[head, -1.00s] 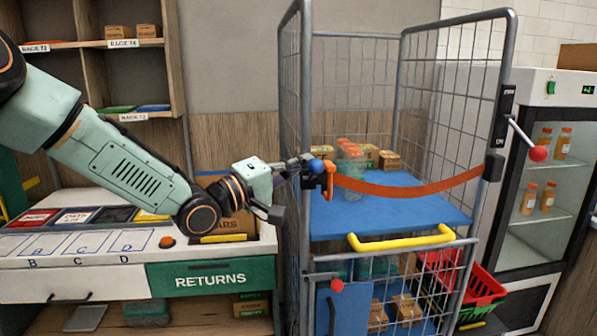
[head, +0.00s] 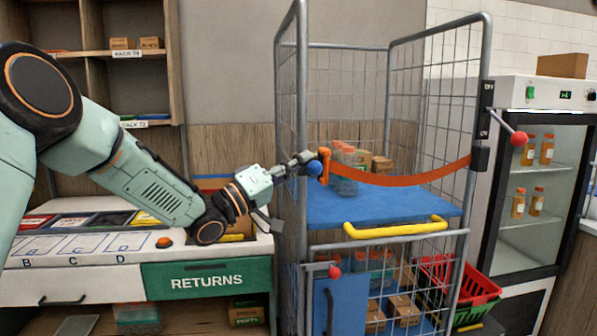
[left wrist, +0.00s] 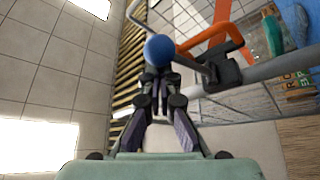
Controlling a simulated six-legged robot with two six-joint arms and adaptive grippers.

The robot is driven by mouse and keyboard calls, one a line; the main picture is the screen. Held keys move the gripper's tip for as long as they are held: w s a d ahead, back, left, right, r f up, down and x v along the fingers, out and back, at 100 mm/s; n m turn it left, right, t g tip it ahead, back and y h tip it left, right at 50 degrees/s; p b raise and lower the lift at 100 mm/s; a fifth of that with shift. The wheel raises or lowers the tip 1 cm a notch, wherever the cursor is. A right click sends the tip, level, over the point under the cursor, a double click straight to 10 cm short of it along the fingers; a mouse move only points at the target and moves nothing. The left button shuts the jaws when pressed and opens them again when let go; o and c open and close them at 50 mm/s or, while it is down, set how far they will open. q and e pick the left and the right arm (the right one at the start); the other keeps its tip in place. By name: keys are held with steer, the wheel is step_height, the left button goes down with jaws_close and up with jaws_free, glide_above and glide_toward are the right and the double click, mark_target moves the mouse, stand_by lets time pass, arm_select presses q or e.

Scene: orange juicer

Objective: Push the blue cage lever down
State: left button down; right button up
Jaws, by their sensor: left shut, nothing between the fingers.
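The blue ball knob of the cage lever (head: 315,168) sits at the cage's left front post, beside the orange strap's hook (head: 325,165). My left gripper (head: 306,157) comes in from the left, shut and empty, with its fingertips at the knob's upper left in the head view. In the left wrist view the knob (left wrist: 160,49) lies just beyond the closed fingertips (left wrist: 154,76). I cannot tell for sure whether they touch. The lever's rod is mostly hidden in the head view. My right gripper is not in view.
The orange strap (head: 410,178) spans the cage front above a blue shelf (head: 400,211) carrying bottles and boxes. A yellow handle (head: 395,231) is below. The returns counter (head: 207,280) stands left, a fridge (head: 540,190) right.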

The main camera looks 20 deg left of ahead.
arm_select(q)
step_height(320, 180, down, 6)
steer(key=m+g+h+b, duration=0.4)
steer(key=m+h+b, duration=0.3)
steer(key=m, duration=0.6)
steer(key=shift+w+a+b, duration=0.2)
steer(key=shift+w+b, duration=0.15)
steer(key=shift+b, duration=0.25)
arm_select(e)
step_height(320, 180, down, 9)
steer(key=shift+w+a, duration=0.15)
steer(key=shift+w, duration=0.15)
arm_select(q)
steer(key=shift+f, duration=0.1)
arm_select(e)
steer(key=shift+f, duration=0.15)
